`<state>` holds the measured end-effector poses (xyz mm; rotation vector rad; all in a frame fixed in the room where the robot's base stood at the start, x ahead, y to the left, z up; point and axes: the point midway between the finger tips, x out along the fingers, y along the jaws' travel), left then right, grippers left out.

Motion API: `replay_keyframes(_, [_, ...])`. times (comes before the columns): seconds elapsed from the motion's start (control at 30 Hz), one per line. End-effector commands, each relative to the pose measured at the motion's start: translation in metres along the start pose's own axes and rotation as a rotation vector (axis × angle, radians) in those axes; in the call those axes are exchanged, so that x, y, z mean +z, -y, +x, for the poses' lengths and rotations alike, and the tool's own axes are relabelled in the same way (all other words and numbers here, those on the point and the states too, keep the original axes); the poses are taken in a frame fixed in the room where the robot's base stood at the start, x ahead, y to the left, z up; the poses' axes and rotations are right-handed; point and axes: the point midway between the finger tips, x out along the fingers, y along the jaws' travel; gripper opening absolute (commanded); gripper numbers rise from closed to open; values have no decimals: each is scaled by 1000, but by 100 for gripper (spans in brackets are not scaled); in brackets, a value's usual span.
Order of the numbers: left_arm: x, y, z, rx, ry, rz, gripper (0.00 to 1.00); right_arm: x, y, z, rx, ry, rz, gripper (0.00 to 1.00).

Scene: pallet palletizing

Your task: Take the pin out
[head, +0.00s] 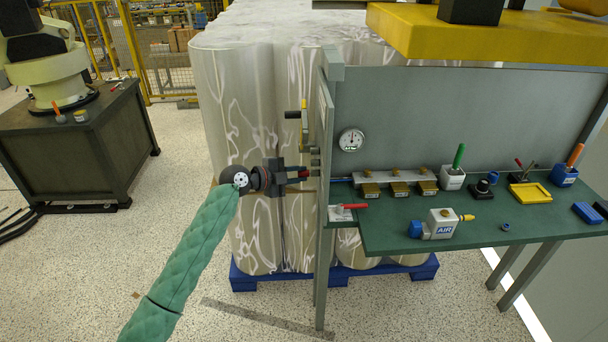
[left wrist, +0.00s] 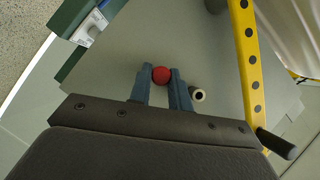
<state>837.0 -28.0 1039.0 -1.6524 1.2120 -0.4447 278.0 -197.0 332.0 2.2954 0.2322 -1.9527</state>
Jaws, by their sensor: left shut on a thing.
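The pin's red round knob (left wrist: 161,74) sits between the two blue-grey fingers of my left gripper (left wrist: 161,77) in the left wrist view. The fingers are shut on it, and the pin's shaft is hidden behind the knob. In the head view my left gripper (head: 303,174) is at the left side of the grey panel, with a little red showing at its tips. A yellow bar with a row of dark holes (left wrist: 250,55) runs beside the fingers in the left wrist view. My right gripper is not in view.
A dark handle (left wrist: 276,143) sticks out near the bar's lower end. Wrapped rolls (head: 235,110) stand behind.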

Motion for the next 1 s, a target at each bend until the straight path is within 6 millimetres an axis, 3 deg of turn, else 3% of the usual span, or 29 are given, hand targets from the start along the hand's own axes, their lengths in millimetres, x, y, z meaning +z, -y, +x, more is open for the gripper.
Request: replay_keyframes(1.0, [22,-1,-35,0,1,1,0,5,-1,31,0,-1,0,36])
